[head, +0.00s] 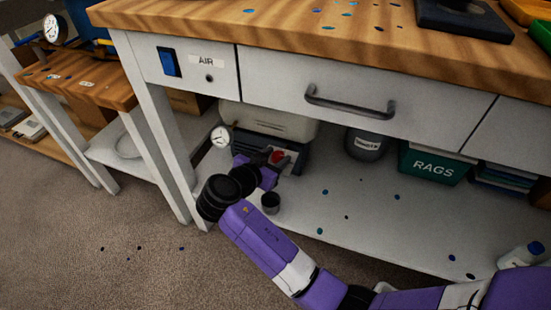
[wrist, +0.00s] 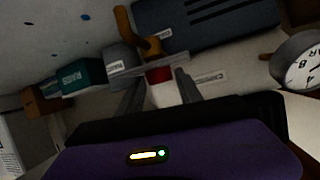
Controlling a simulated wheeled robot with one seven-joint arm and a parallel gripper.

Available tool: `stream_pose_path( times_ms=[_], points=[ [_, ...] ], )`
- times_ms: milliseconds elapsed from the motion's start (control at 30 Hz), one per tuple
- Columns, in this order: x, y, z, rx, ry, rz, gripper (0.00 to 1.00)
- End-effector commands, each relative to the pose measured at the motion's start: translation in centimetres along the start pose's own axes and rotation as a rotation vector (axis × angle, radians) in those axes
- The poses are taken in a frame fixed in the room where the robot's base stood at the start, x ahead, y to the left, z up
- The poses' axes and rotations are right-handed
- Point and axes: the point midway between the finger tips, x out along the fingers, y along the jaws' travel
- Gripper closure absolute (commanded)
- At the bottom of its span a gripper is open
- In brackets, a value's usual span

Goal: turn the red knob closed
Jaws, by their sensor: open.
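The red knob (head: 277,156) is under the workbench, on the front of a dark unit with a pale top. In the wrist view the red knob (wrist: 158,74) shows between my fingers, above a white part. My gripper (wrist: 160,88) is open, with one grey finger on each side of the knob in the picture. I cannot tell whether either finger touches it. In the head view my purple wrist reaches under the bench close to the knob, and the fingertips are hard to make out.
A round gauge (head: 221,137) is left of the knob; it shows large in the wrist view (wrist: 303,68). A grey jar (head: 366,145) and a green RAGS box (head: 432,165) are to the right. The bench drawer (head: 350,88) overhangs.

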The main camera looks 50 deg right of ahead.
Motion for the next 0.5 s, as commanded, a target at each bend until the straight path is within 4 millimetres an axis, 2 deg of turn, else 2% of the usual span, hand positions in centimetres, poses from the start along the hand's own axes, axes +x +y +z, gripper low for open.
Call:
stream_pose_path(
  times_ms=[200,400,500],
  points=[
    [0.01,-0.01,-0.03,0.0,0.0,0.0,0.6],
    [-0.01,-0.01,-0.03,0.0,0.0,0.0,0.99],
    [-0.02,-0.01,-0.03,0.0,0.0,-0.001,1.0]
  ],
)
